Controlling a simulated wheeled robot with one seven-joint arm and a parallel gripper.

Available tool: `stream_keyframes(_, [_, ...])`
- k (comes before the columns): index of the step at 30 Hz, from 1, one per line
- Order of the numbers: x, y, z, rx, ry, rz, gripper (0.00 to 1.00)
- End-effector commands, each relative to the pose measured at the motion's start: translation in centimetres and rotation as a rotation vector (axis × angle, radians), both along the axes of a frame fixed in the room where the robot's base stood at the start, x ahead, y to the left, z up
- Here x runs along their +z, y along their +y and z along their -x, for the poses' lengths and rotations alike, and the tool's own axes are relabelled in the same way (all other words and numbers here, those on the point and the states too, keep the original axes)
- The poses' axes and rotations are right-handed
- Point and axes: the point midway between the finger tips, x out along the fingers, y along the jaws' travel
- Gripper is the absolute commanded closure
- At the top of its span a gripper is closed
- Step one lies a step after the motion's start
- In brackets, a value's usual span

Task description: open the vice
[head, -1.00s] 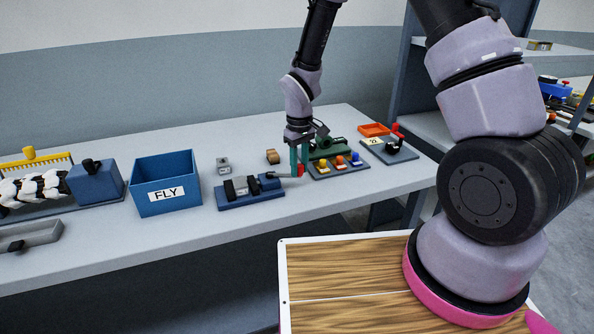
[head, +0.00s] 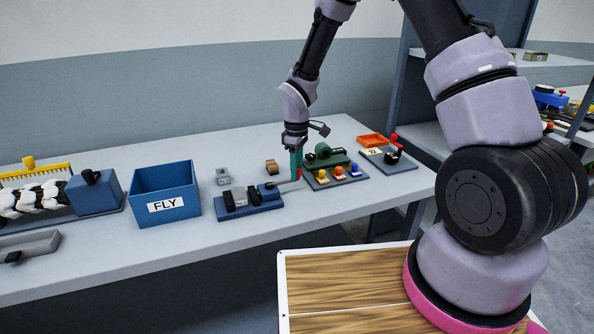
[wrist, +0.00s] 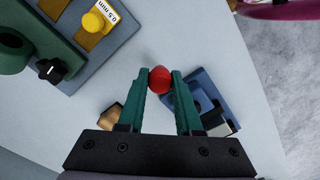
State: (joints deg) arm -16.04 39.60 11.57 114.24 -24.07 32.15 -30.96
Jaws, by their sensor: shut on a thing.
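The vice (head: 262,208) is a low blue block on the bench, with dark and grey jaw parts on top and a thin handle out to the right. The handle ends in a red knob (wrist: 160,80). My gripper (head: 297,178) points down at the handle's right end. In the wrist view its green fingers are shut on the red knob, one on each side. The vice's blue body (wrist: 207,92) shows behind the right finger there, partly hidden. I cannot tell how wide the jaw gap is.
A board with yellow, orange and blue knobs (head: 339,174) and a green device (head: 322,154) stand close right of my gripper. A wooden block (head: 271,167) lies behind the vice. The blue FLY bin (head: 165,191) stands left.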

Motion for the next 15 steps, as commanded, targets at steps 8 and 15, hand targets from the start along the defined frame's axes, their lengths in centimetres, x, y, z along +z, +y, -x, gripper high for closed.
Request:
stream_keyframes(8, [0.06,-0.05,-0.27,0.001,-0.006,0.0,1.0])
stream_keyframes(15, [0.05,-0.02,-0.17,0.0,-0.004,0.0,0.36])
